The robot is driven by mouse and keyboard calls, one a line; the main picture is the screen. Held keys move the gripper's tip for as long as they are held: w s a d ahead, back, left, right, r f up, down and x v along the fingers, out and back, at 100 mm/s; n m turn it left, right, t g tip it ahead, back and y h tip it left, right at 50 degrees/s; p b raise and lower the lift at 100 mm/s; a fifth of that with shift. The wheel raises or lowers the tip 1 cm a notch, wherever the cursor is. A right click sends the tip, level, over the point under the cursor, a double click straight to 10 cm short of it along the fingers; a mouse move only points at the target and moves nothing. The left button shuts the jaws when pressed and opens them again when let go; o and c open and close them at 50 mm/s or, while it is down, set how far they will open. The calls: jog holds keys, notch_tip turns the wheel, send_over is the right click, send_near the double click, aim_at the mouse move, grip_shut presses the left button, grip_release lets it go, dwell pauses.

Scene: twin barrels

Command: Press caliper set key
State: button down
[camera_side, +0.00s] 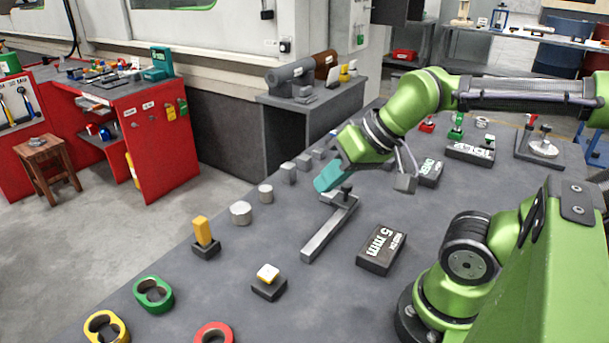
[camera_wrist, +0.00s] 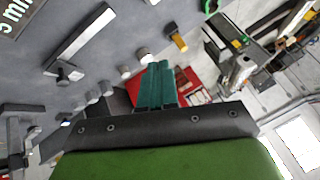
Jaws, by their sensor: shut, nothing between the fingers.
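A grey caliper-like bar (camera_side: 325,235) with a crossing jaw and a dark knob (camera_side: 346,188) lies on the dark bench. It also shows at the upper left of the wrist view (camera_wrist: 85,40). A low key with a yellow and white top (camera_side: 268,272) sits on a black base, nearer the front and left of the bar; no label on it is readable. My gripper (camera_side: 328,181) has teal fingers, shut and empty. It hangs by the knob end of the bar; I cannot tell the exact gap. In the wrist view its fingertips (camera_wrist: 158,66) are together.
A black "5 mm" block (camera_side: 382,250) stands right of the bar. An upright yellow block (camera_side: 203,232) stands to the left. Several grey cylinders and blocks (camera_side: 241,212) line the bench's left edge. Green (camera_side: 153,294), yellow and red rings lie at the front.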

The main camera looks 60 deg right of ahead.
jog(key=m+g+y, duration=0.4)
jog(key=m+y, duration=0.3)
jog(key=m, duration=0.2)
send_over(273, 270)
jog(key=shift+f, duration=4.5)
jog(key=shift+w, duration=0.1)
jog(key=shift+f, duration=4.45)
jog(key=shift+f, duration=0.1)
jog(key=shift+f, duration=0.3)
